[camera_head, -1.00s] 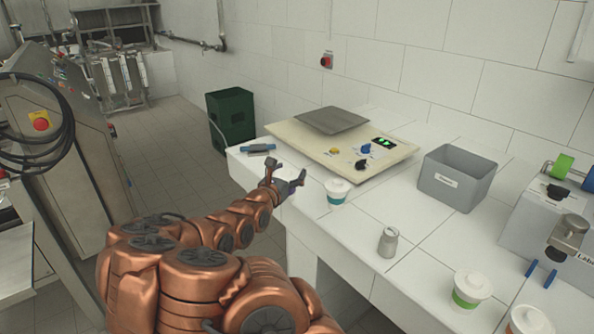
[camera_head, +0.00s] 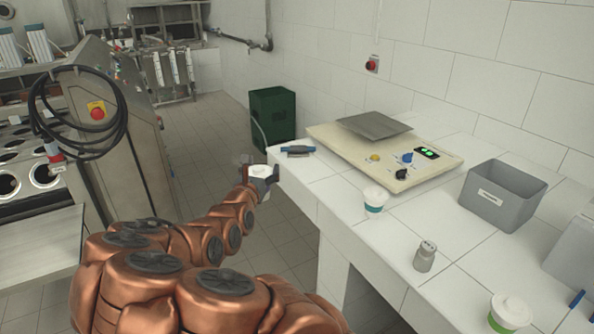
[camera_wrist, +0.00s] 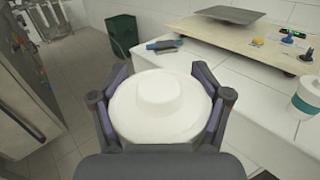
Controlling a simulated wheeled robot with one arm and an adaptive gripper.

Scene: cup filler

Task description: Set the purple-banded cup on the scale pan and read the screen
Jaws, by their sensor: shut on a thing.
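A white lidded cup (camera_head: 259,171) is held between the fingers of my gripper (camera_head: 261,176), left of the counter's left end and above the floor. In the wrist view its round white lid (camera_wrist: 160,105) fills the space between the fingers; its band is hidden, so I cannot tell its colour. The cream scale (camera_head: 365,165) stands at the back of the counter. Its grey pan (camera_head: 374,125) is empty. The small screen (camera_head: 427,153) is lit green, but its digits are too small to read.
A teal-banded cup (camera_head: 375,199) stands in front of the scale. A blue-grey tool (camera_head: 297,150) lies at the counter's left end. A grey bin (camera_head: 502,195), a small metal shaker (camera_head: 425,257) and a green-banded cup (camera_head: 511,312) stand to the right. A green bin (camera_head: 272,118) is on the floor.

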